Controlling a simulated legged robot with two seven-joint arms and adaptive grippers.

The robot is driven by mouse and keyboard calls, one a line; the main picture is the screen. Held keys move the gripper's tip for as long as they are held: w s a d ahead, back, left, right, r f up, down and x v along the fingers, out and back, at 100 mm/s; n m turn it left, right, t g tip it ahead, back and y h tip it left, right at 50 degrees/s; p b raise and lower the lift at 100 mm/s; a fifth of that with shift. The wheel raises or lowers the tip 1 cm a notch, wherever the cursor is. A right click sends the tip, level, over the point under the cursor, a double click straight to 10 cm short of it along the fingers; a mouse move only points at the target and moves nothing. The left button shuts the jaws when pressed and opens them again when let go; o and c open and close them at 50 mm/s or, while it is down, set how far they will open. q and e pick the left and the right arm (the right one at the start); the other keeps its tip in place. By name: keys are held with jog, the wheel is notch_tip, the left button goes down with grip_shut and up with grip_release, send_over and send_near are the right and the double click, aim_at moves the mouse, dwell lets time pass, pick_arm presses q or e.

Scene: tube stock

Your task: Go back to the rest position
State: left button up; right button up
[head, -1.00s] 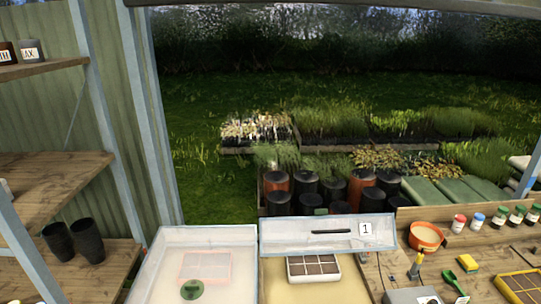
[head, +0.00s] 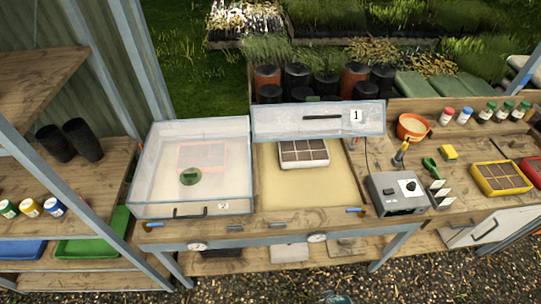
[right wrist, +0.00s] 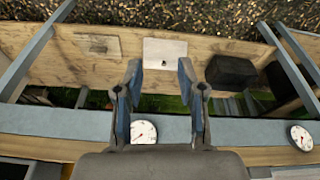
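My right gripper (right wrist: 160,78) shows in the right wrist view with its two blue-padded fingers apart and nothing between them. Beyond it are the front edge of the bench (right wrist: 60,122), a round dial (right wrist: 143,132) and the lower shelf (right wrist: 110,65). My left gripper is not in the head view. A small grey piece shows at the bottom edge of the head view, too cut off to identify.
The bench holds a closed clear-lidded box (head: 143,185), an open box with lid marked 1 (head: 285,123), a grey control unit (head: 385,195), a yellow tray (head: 480,183) and an orange pot (head: 412,128). Shelves (head: 75,165) stand at left. Gravel (head: 440,270) lies in front.

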jog(key=s+f+g+b, duration=0.1)
jog(key=s+f, duration=0.2)
jog(key=f, duration=0.7)
jog(key=s+f+b, duration=0.1)
jog(key=s+f, duration=0.2)
jog(key=f, duration=0.7)
jog(key=s+d+f+g+b, duration=0.1)
jog(key=s+d+f, duration=0.2)
jog(key=s+f, duration=1)
jog(key=shift+s+d+f, duration=0.2)
jog(key=shift+s+f, duration=0.15)
jog(key=shift+s, duration=0.7)
